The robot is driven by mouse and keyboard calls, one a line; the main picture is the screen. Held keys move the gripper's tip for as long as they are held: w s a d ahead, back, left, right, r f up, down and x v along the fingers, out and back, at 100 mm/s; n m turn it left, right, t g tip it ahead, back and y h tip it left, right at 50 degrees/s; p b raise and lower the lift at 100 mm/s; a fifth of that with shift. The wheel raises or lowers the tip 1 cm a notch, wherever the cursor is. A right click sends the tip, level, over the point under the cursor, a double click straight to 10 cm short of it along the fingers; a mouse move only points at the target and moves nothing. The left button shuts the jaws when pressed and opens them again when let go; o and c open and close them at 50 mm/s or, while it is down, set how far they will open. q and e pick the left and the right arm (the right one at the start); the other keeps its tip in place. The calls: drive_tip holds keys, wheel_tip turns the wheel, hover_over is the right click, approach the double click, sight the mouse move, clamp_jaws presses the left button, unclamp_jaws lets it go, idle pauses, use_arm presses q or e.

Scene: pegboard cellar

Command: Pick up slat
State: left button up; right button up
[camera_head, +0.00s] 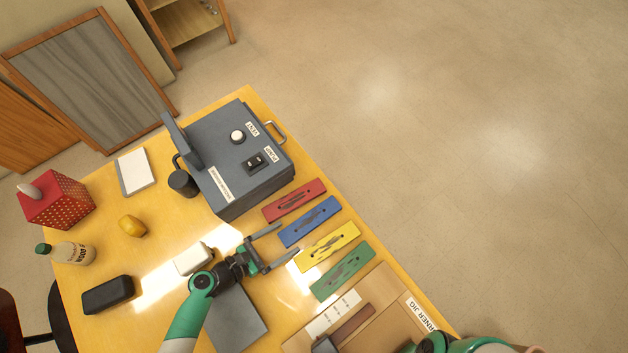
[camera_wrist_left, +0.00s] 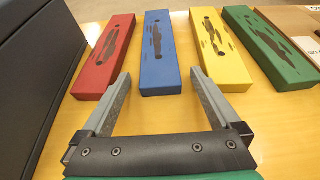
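Several slats lie in a row on the yellow table: a red slat (camera_head: 294,200), a blue slat (camera_head: 309,221), a yellow slat (camera_head: 328,246) and a green slat (camera_head: 342,271), each with dark markings on top. My left gripper (camera_head: 282,244) is open and empty, its fingers pointing toward the blue and yellow slats. In the left wrist view the blue slat (camera_wrist_left: 160,68) lies ahead between the finger directions, with the yellow slat (camera_wrist_left: 222,75) ahead of the right finger. Of my right arm, only a green part shows at the bottom edge of the head view; its gripper is out of view.
A dark grey labelled machine box (camera_head: 240,165) stands behind the slats. A cardboard-coloured corner jig (camera_head: 385,305) lies at the right front. A grey plate (camera_head: 237,322), white block (camera_head: 193,258), black case (camera_head: 108,294), yellow lump (camera_head: 132,226) and bottle (camera_head: 75,253) are to the left.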

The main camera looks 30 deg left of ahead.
use_arm(q)
drive_tip(key=c, duration=1.4)
drive_tip(key=shift+c, duration=0.2)
drive_tip(key=shift+r+p, duration=0.4)
drive_tip(key=shift+r, duration=0.15)
wheel_tip(320, 180, up, 3)
drive_tip(key=shift+f+p, duration=0.15)
drive_tip(key=shift+p, duration=0.75)
drive_tip(key=s+d+r+p, duration=0.1)
drive_tip(key=d+r+p, duration=0.8)
drive_tip(key=d+p, duration=0.5)
drive_tip(key=shift+s, duration=0.4)
